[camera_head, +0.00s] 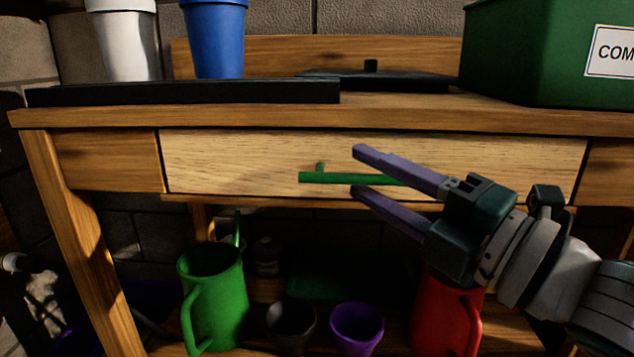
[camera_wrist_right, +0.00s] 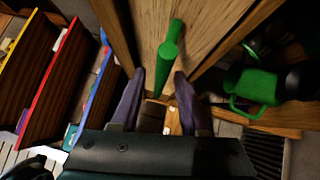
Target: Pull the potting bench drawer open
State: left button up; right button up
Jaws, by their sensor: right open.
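The potting bench drawer (camera_head: 230,160) has a pale wood front and looks closed, level with the bench frame. Its green bar handle (camera_head: 335,178) runs across the front. My right gripper (camera_head: 355,171) is open, with one purple finger above the handle and one below it. In the right wrist view the handle (camera_wrist_right: 167,70) lies between the two fingers (camera_wrist_right: 158,92), with gaps on both sides. The handle's right part is hidden behind the gripper in the head view. My left gripper is not in view.
The bench top (camera_head: 400,100) holds a white cup (camera_head: 125,40), a blue cup (camera_head: 215,40), a black tray (camera_head: 190,93) and a green bin (camera_head: 530,55). Below the drawer are a green watering can (camera_head: 215,300), a red can (camera_head: 440,315) and a purple pot (camera_head: 357,325).

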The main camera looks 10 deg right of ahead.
grip_shut()
dwell(0.4)
dwell(1.1)
